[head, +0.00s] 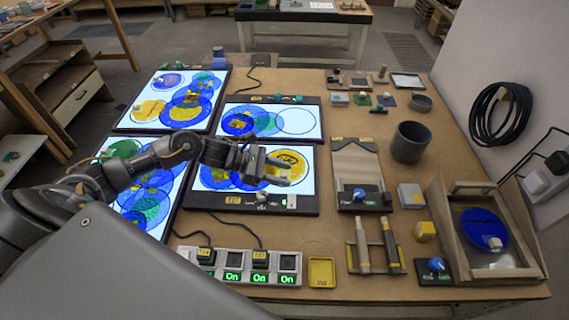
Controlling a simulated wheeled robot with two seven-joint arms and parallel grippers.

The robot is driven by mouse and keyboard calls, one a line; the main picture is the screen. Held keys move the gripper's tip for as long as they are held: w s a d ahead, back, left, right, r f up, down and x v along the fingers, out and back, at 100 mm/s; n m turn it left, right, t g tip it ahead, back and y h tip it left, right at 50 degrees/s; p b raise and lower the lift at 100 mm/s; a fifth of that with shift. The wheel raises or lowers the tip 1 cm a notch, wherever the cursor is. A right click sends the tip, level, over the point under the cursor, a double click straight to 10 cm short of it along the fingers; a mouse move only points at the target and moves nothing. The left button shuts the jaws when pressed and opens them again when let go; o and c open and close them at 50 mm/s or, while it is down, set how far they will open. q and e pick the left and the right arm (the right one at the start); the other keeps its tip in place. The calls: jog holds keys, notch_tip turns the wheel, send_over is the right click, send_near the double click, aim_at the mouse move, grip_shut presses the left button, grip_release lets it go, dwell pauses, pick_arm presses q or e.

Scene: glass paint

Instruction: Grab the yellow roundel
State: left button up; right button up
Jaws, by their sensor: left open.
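A yellow roundel (297,159) lies on the right part of the lit middle front panel (309,192). It bears dark marks and overlaps a blue roundel. My left gripper (281,172) is open over that roundel's left side, and its fingers hide part of it. The picture does not show whether the fingers touch it. Another yellow roundel (149,110) lies on the back left lit panel (134,122). My right gripper is not in view.
Several lit panels with overlapping coloured discs cover the left of the table. A switch strip (236,261) and a yellow tray (321,272) are in front. A dark cup (408,142), tools on a stand (363,246) and a wooden tray with a blue disc (481,230) stand right.

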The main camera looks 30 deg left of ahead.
pick_arm(q)
grip_shut()
dwell(0.4)
jog(key=shift+r+b, duration=0.25)
jog(key=shift+b, duration=0.1)
notch_tip(320, 180, up, 2)
jog(key=shift+r+b, duration=0.1)
jog(key=shift+b, duration=0.85)
jog(key=s+d+r+p, duration=0.1)
jog(key=s+d+r, duration=0.5)
jog(key=s+r, duration=0.4)
jog(key=shift+s+d+r+p, duration=0.15)
jog(key=shift+s+d+p, duration=0.25)
jog(key=shift+s, duration=0.7)
